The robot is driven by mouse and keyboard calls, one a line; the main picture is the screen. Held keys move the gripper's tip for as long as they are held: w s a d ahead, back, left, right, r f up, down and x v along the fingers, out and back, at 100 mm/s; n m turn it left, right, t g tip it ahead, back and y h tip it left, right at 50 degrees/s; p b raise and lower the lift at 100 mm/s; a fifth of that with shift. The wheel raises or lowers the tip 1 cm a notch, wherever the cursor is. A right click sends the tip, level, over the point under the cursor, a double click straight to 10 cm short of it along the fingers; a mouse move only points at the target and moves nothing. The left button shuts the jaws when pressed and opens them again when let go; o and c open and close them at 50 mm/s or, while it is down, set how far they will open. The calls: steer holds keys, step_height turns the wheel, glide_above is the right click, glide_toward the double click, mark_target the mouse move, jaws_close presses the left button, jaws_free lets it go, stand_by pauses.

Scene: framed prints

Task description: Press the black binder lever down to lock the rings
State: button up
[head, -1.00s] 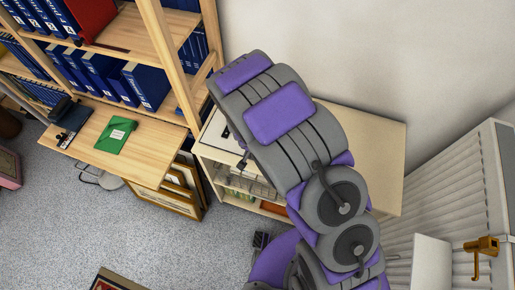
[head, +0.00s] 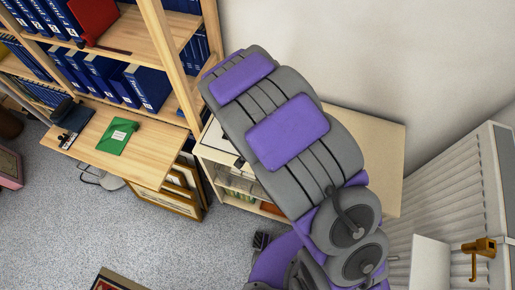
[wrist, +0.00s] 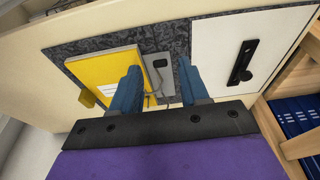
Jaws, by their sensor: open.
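In the wrist view an open binder with a dark marbled lining (wrist: 90,50) lies on a pale cabinet top. Yellow sheets or a folder (wrist: 103,78) lie on its left part. A grey metal plate (wrist: 163,68) with thin wire-like rings sits near the middle, with a small black piece, likely the lever (wrist: 159,62). Whether the rings are closed is unclear. My gripper (wrist: 158,65) is open and empty; its two blue fingers straddle the plate in the picture. Contact cannot be told. In the head view my arm hides the gripper and most of the binder.
A white panel with a long black fitting (wrist: 242,62) lies right of the binder plate. A wooden shelf with blue binders (head: 145,85) stands to the left. A green folder (head: 117,136) lies on its desk board. A radiator (head: 455,195) stands at right.

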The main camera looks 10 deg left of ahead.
steer(key=p+v, duration=0.1)
steer(key=v, duration=1)
steer(key=shift+r, duration=0.2)
